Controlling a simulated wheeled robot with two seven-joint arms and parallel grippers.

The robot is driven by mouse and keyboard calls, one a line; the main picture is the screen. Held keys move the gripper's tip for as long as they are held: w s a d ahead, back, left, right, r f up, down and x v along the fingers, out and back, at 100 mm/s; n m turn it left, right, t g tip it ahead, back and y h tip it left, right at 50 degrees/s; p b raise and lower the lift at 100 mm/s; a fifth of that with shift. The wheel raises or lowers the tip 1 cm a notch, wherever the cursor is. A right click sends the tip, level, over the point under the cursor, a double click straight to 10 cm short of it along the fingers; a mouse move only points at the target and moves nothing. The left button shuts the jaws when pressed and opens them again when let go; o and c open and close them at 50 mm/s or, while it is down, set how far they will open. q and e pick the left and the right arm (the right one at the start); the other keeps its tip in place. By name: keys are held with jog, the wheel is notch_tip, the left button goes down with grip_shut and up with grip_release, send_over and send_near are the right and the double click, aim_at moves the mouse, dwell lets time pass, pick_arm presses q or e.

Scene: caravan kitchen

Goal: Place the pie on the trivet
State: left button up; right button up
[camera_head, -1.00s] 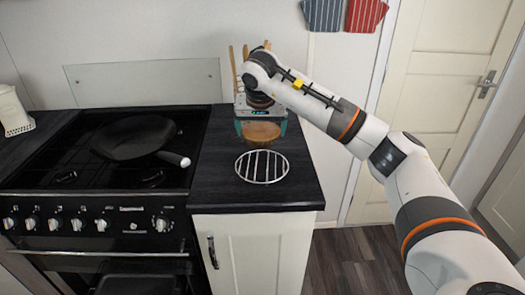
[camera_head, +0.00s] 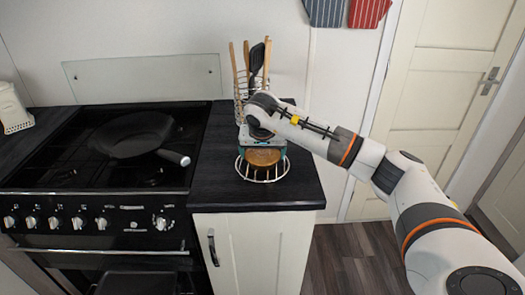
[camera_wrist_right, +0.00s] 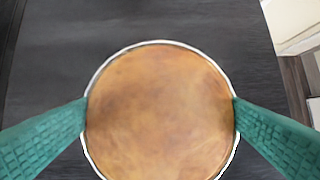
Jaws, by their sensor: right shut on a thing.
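The pie (camera_head: 263,158) is round and golden brown. My right gripper (camera_head: 262,153) is shut on it from both sides, with teal fingers at its left and right edges in the wrist view. The trivet (camera_head: 264,181) is a round silver wire rack on the dark counter. The pie is level and over the trivet, hiding most of its bars. In the wrist view the trivet's pale rim (camera_wrist_right: 160,42) shows around the pie (camera_wrist_right: 160,110). I cannot tell whether the pie touches the trivet. My left gripper is not in view.
A wire utensil holder (camera_head: 240,95) with wooden and black utensils stands behind my right gripper. The stove (camera_head: 75,165) with a black frying pan (camera_head: 135,140) is at left. The counter (camera_head: 300,190) is clear at the front and right, up to its edge.

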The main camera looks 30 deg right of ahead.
jog(key=o, duration=0.8)
jog(key=shift+c, duration=0.2)
jog(key=v, duration=1.2)
jog(key=shift+b, duration=0.45)
jog(key=shift+r, duration=0.1)
